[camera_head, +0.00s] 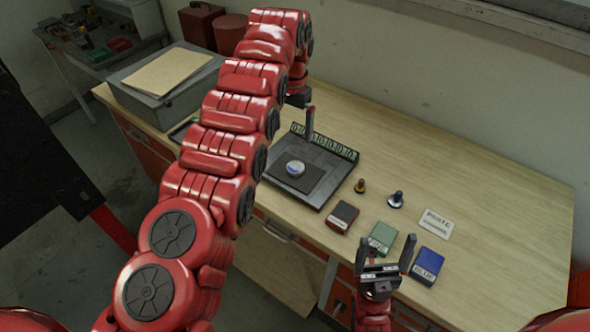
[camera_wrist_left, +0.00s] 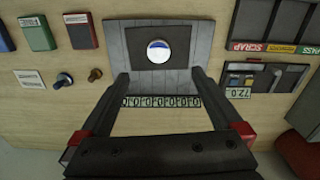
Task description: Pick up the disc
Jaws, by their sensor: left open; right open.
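The disc (camera_head: 295,168) is small and round, with a white and blue face. It lies on a dark square pad (camera_head: 312,181) on a grey tray (camera_head: 327,162) with a numbered strip along its back edge. It also shows in the left wrist view (camera_wrist_left: 158,50), beyond the fingertips and roughly centred between them. My left gripper (camera_wrist_left: 160,76) is open and empty above the tray's back part; in the head view my arm hides much of it. My right gripper (camera_head: 383,262) is open and empty near the table's front edge.
A dark red box (camera_head: 342,217), a green box (camera_head: 381,238) and a blue box (camera_head: 428,265) line the front right. A brass piece (camera_head: 360,186), a black knobbed piece (camera_head: 396,199) and a placard (camera_head: 436,223) lie behind. Scrap and pass bins (camera_wrist_left: 270,20) show in the wrist view.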

